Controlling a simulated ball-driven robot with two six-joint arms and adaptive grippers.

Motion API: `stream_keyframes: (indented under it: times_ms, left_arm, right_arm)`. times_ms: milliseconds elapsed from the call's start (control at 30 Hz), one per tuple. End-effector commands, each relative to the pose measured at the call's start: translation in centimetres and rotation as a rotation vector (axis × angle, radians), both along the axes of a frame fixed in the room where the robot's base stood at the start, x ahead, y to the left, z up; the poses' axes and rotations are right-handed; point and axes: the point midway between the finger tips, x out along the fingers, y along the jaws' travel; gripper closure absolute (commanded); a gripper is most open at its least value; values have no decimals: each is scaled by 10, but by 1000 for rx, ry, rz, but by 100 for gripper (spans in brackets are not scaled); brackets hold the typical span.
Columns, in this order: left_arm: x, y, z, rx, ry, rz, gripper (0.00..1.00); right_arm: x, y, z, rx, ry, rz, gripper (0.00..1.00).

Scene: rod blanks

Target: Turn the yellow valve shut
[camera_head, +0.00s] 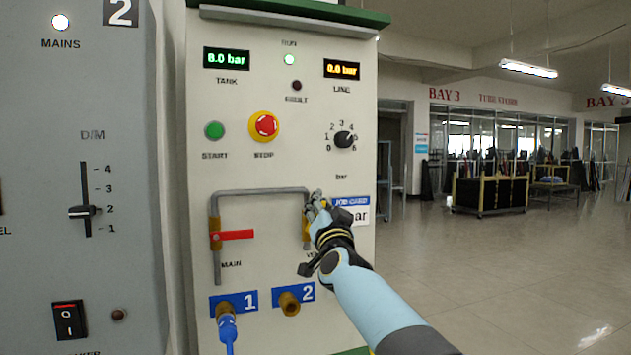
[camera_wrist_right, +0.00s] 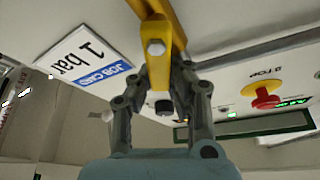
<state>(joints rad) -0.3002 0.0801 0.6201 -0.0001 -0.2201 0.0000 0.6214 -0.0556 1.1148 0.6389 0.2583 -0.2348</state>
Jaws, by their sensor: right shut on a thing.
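The yellow valve (camera_head: 324,204) is on the right end of the grey pipe on the white panel. Most of it is hidden behind my right gripper (camera_head: 318,203) in the head view. In the right wrist view its yellow lever (camera_wrist_right: 160,68) runs between the fingers of my right gripper (camera_wrist_right: 162,78), which is shut on it. A bolt head shows on the lever. The brass valve body (camera_head: 306,229) shows just left of my gripper. My left gripper is not in view.
Left of it, a red lever (camera_head: 236,234) labelled MAIN lies horizontal. A job card (camera_head: 352,203) is right beside my gripper; it reads 1 bar in the wrist view. A red stop button (camera_head: 265,125), a dial (camera_head: 344,139) and numbered ports are near. Floor at right is open.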

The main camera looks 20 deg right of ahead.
Motion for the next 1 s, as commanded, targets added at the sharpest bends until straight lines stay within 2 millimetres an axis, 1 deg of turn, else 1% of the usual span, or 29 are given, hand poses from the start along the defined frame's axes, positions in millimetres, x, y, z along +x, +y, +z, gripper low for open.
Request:
stream_keyframes:
  times_ms: [33, 300, 700, 1000]
  left_arm:
    - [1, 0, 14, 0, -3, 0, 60]
    - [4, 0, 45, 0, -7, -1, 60]
    - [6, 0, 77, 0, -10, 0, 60]
    - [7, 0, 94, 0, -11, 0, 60]
  right_arm:
    - [0, -2, 5, 45, 4, -1, 100]
    - [0, -14, -6, 301, 12, -1, 100]
    - [1, -26, -25, 680, 25, -2, 100]
    - [1, -30, -39, 924, 34, -3, 100]
